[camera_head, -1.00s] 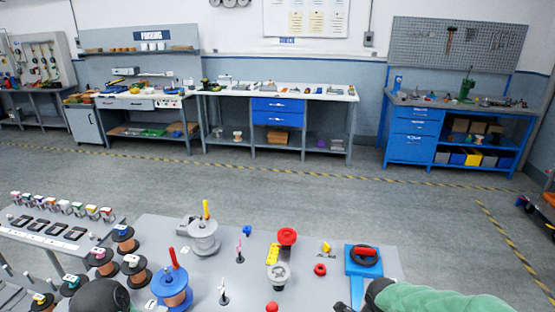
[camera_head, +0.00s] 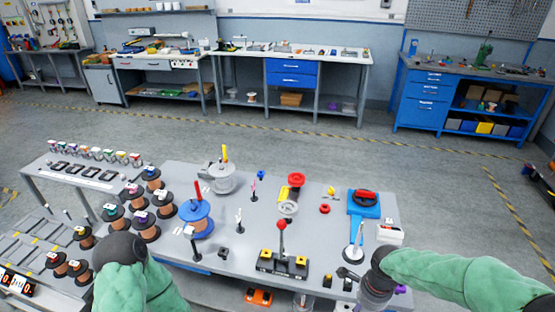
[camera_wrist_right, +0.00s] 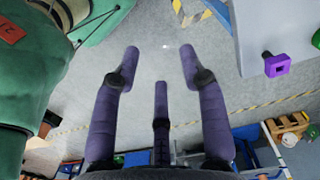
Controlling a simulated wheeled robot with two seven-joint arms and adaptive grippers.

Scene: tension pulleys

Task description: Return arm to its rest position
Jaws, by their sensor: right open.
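My right arm comes in from the right in the head view, its green sleeve (camera_head: 460,275) ending in a dark joint over the front right of the workbench (camera_head: 220,258). My right gripper (camera_wrist_right: 160,52) shows clearly in the wrist view. Its purple fingers are spread apart, with nothing between them, against grey floor.
A red-knobbed lever (camera_head: 282,238) stands near the bench's front edge. A blue-and-red device (camera_head: 364,203) and a white-topped box (camera_head: 390,235) lie close to the right arm. Copper spools (camera_head: 197,220) crowd the left side. Open floor (camera_head: 250,130) lies behind the bench.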

